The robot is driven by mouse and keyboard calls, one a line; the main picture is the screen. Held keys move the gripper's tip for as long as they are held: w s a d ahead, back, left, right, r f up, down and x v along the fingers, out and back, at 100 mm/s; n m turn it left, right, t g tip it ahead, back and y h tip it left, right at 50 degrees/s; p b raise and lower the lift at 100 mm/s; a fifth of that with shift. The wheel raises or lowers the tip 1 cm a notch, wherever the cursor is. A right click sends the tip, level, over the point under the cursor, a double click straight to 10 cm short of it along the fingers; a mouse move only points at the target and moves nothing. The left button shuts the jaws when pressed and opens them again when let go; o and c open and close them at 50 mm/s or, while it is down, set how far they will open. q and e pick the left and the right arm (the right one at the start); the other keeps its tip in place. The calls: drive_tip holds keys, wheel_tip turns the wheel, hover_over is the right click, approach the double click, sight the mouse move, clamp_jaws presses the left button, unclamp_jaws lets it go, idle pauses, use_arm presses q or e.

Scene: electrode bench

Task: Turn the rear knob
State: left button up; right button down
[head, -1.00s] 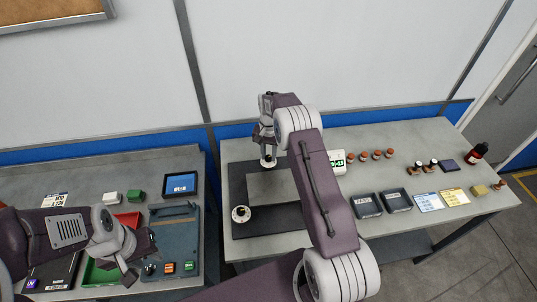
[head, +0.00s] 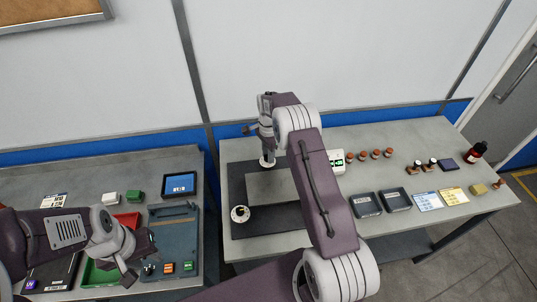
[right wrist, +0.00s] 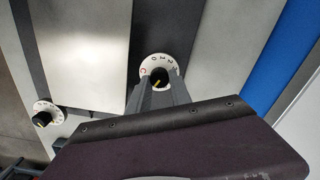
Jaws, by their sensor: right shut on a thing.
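The rear knob (right wrist: 158,78) is a black cap with a yellow pointer line on a round white numbered dial (right wrist: 147,65). In the head view its dial (head: 267,164) shows at the back of the dark plate, under my right gripper (head: 267,155). In the right wrist view my right gripper's grey fingers (right wrist: 160,89) are shut on the knob from both sides, hiding part of the dial. The front knob (right wrist: 42,118), with a similar white dial, stands apart at left; it also shows in the head view (head: 240,213). My left gripper (head: 141,260) is open and empty over the left bench.
A grey plate (head: 272,187) lies beside the knobs. A white meter with a green display (head: 337,160), brown-capped vials (head: 364,155), black trays (head: 366,205) and cards (head: 428,201) stand to the right. The left bench holds a tablet (head: 180,185) and bins (head: 100,273).

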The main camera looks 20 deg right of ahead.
drive_tip(key=shift+s+a+f+m, duration=0.1)
drive_tip(key=shift+a+f+m, duration=0.05)
drive_tip(key=shift+m, duration=0.15)
idle(0.4)
drive_tip(key=c, duration=1.2)
unclamp_jaws()
drive_tip(key=shift+o, duration=0.2)
drive_tip(key=shift+r, duration=0.5)
wheel_tip(320, 180, up, 8)
drive_tip(key=shift+r+b, duration=0.15)
drive_tip(key=shift+b, duration=0.3)
